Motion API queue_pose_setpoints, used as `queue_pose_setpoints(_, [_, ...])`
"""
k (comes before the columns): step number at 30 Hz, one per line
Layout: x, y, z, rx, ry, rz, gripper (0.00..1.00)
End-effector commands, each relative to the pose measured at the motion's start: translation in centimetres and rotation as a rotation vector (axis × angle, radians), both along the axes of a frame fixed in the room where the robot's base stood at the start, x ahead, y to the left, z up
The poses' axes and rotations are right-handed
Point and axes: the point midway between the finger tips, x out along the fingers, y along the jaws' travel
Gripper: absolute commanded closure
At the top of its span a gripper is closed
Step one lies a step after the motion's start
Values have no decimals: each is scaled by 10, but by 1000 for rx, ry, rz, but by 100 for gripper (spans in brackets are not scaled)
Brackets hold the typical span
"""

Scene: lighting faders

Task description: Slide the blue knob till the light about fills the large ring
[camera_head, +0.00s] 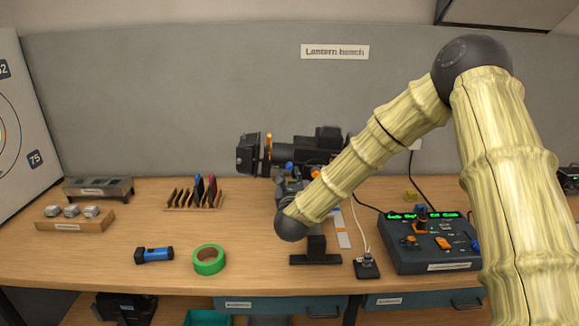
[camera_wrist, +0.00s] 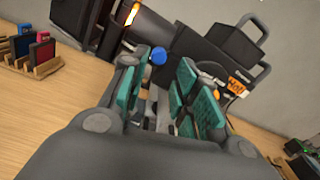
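The blue knob (camera_head: 289,166) sits on the underside of the black spotlight (camera_head: 297,150), which stands on a post at the bench's middle. In the wrist view the blue knob (camera_wrist: 158,56) shows between the ends of my gripper's teal-padded fingers (camera_wrist: 157,70). The fingers are apart, with a gap on either side of the knob; I cannot tell whether either touches it. In the head view my gripper is mostly hidden behind my arm. No light patch is visible on that part.
A control box (camera_head: 430,255) with faders and green displays stands at the right. The bench front between tape and stand is clear.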

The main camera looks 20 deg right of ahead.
Motion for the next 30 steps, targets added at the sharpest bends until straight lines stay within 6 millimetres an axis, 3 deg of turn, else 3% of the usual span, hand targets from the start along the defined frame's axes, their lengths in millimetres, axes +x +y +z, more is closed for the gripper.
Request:
queue_pose_setpoints(6, [35,-9,4,-4,0,1,69])
queue_pose_setpoints(12, [57,-15,2,-3,1,2,69])
queue_pose_setpoints(26, [66,-18,-1,-2,2,2,69])
queue_pose_setpoints(30, [66,-18,0,-2,2,2,93])
